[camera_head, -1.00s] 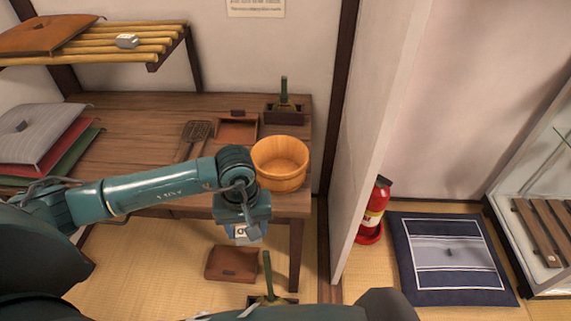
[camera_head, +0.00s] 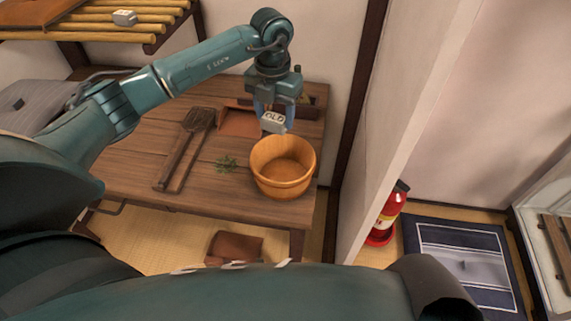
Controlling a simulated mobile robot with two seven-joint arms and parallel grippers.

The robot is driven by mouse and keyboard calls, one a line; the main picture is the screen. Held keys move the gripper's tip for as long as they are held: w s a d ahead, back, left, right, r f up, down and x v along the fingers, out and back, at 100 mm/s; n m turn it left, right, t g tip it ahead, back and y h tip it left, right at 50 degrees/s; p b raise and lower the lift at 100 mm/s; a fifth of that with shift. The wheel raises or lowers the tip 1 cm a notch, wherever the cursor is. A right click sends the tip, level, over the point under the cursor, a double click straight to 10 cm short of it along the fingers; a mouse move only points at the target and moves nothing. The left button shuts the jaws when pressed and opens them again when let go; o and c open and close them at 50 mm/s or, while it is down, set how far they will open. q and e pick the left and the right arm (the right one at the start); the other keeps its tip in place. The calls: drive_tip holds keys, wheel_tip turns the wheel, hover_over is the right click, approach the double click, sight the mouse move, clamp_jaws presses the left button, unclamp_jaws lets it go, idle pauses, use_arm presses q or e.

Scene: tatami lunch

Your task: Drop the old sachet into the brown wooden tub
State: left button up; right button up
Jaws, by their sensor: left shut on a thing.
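A small whitish sachet marked "OLD" (camera_head: 273,122) is held in my left gripper (camera_head: 273,112), which points down from the arm at the upper left. The gripper is shut on the sachet, above and just behind the far rim of the tub as seen here. The brown wooden tub (camera_head: 283,188) stands upright on the wooden table near its right front corner, and its visible inside looks empty. My right gripper is not in view.
On the table (camera_head: 130,185) lie a dark wire-ended tool (camera_head: 182,150), a green sprig (camera_head: 227,163) and a brown tray (camera_head: 240,122). A bamboo shelf (camera_head: 120,28) is at upper left. A fire extinguisher (camera_head: 388,213) stands right of the partition wall (camera_head: 405,120).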

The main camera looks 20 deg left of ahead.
use_arm(q)
drive_tip(key=shift+w+r+n, duration=0.1)
drive_tip(key=shift+w+n, duration=0.1)
drive_tip(key=shift+n, duration=0.1)
drive_tip(key=shift+f+b, duration=0.65)
drive_tip(key=shift+f, duration=0.1)
wheel_tip(320, 180, down, 3)
drive_tip(key=shift+f+b, duration=0.1)
drive_tip(key=shift+b, duration=1)
drive_tip(key=shift+f+b, duration=0.35)
drive_tip(key=shift+f, duration=0.25)
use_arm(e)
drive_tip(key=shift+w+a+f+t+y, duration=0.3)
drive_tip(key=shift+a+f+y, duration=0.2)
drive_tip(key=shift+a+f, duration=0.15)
use_arm(q)
drive_tip(key=o, duration=1)
drive_tip(key=shift+o, duration=0.2)
